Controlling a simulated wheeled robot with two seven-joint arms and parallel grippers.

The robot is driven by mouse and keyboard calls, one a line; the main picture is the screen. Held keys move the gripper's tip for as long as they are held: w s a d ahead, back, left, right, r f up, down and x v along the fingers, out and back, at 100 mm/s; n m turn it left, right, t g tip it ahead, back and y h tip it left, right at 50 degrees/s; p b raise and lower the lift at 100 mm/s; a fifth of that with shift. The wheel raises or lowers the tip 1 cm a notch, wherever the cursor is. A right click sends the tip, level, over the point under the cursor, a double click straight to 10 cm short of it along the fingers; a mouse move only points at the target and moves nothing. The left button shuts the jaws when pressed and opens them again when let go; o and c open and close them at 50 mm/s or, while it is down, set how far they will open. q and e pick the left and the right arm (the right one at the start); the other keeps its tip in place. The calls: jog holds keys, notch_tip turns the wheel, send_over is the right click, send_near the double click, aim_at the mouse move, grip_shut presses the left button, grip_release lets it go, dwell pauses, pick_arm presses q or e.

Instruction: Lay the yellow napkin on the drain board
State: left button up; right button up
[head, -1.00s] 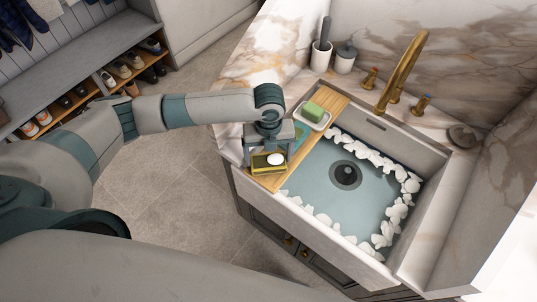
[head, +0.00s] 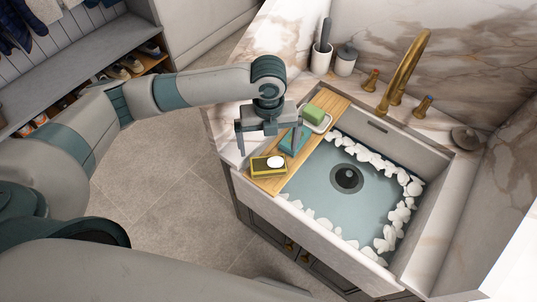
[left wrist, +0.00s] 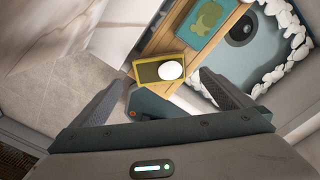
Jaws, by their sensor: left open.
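My left gripper (head: 268,146) is open and empty, raised above the board and apart from the napkin. Its open fingers (left wrist: 163,88) also show in the left wrist view. My right gripper is not in view.
A brass faucet (head: 405,68) stands behind.

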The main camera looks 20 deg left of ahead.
pick_arm(q)
jog(key=shift+r+b, duration=0.4)
jog(key=shift+r, duration=2.05)
jog(key=shift+s+f, duration=0.1)
jog(key=shift+s, duration=0.05)
